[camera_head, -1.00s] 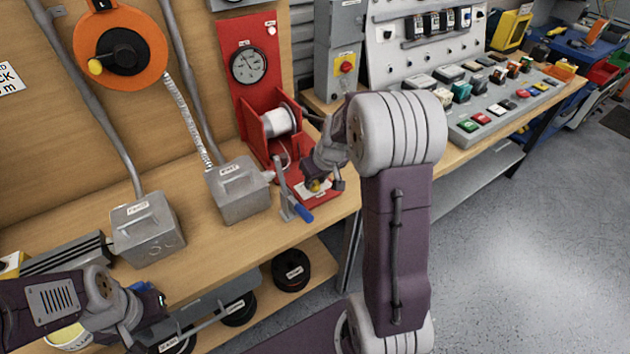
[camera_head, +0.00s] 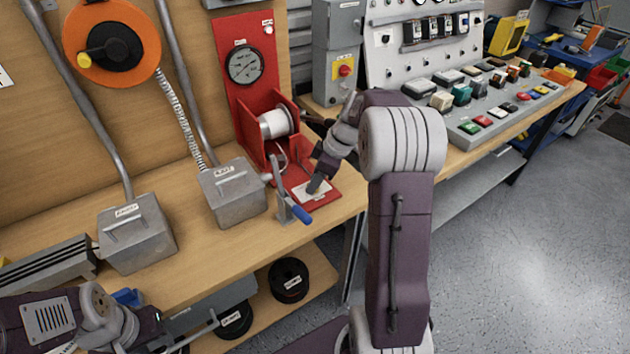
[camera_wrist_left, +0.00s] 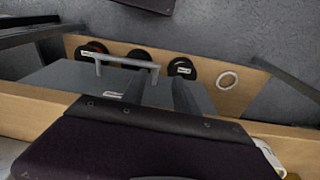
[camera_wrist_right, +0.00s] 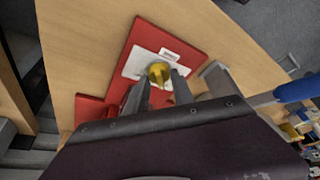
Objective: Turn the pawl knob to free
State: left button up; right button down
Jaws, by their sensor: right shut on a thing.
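The yellow pawl knob (camera_wrist_right: 159,73) stands on a white labelled plate (camera_wrist_right: 142,64) on the red base of the winch stand. My right gripper (camera_wrist_right: 158,86) is shut on the knob, one finger on each side. In the head view the right gripper (camera_head: 318,184) points down at the plate (camera_head: 311,191) and mostly hides the knob. The label's words are too small to read. My left gripper (camera_head: 150,325) is low at the left, in front of the bench and away from the knob; its fingers are not clear.
A crank with a blue handle (camera_head: 301,214) stands close left of the right gripper. A white spool (camera_head: 276,124) sits in the red stand behind. A grey box (camera_head: 233,193) is further left. The bench front edge is near, with black reels (camera_head: 288,280) on the shelf below.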

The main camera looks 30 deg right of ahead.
jog(key=shift+n, duration=0.4)
jog(key=c, duration=1.1)
grip_release()
jog(key=shift+f, duration=0.1)
